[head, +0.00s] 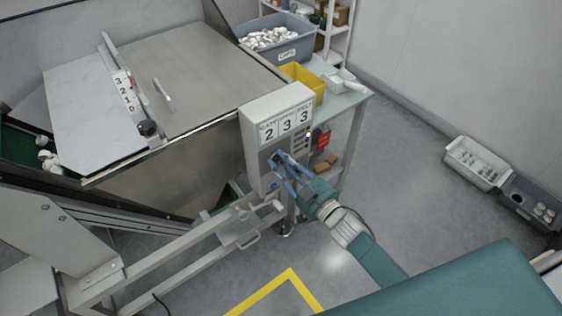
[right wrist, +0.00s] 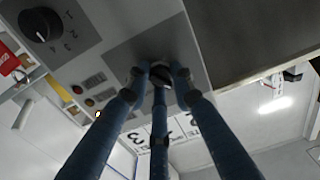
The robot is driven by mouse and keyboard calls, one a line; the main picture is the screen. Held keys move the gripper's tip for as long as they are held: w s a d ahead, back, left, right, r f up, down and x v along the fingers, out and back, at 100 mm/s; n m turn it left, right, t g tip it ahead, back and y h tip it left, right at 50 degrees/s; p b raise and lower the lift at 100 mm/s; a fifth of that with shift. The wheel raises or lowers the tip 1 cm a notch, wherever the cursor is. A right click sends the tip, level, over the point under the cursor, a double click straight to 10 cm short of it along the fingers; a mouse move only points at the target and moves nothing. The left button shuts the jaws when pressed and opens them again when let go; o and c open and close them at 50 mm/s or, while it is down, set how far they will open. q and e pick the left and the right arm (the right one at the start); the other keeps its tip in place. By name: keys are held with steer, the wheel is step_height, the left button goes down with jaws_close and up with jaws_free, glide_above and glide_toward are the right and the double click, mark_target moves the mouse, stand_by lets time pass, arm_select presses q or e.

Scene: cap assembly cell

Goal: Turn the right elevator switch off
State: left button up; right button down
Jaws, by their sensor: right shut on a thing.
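The grey control box (head: 277,109) stands in the middle of the head view, with number cards 2, 3, 3 on its upper front. My right gripper (head: 279,161) reaches its lower front panel. In the right wrist view the three blue fingers (right wrist: 160,80) are closed together around a dark switch knob (right wrist: 161,70) on the panel. The fingers cover most of this knob, so its turn position cannot be read. A second black rotary knob (right wrist: 41,25) with numbers around it sits apart on the same panel. My left gripper is not in view.
A steel hopper table (head: 187,75) is at the left of the box. A yellow bin (head: 304,79) and a grey-blue bin of white caps (head: 281,50) are behind it. Two bins (head: 480,164) stand on the right floor. The floor between is clear.

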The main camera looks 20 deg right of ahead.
steer(key=shift+r+n, duration=0.2)
steer(key=shift+n, duration=0.6)
steer(key=shift+w, duration=0.1)
steer(key=c, duration=1.5)
jaws_free()
steer(key=shift+s+d+f, duration=0.15)
steer(key=shift+s, duration=0.25)
steer(key=v, duration=1.1)
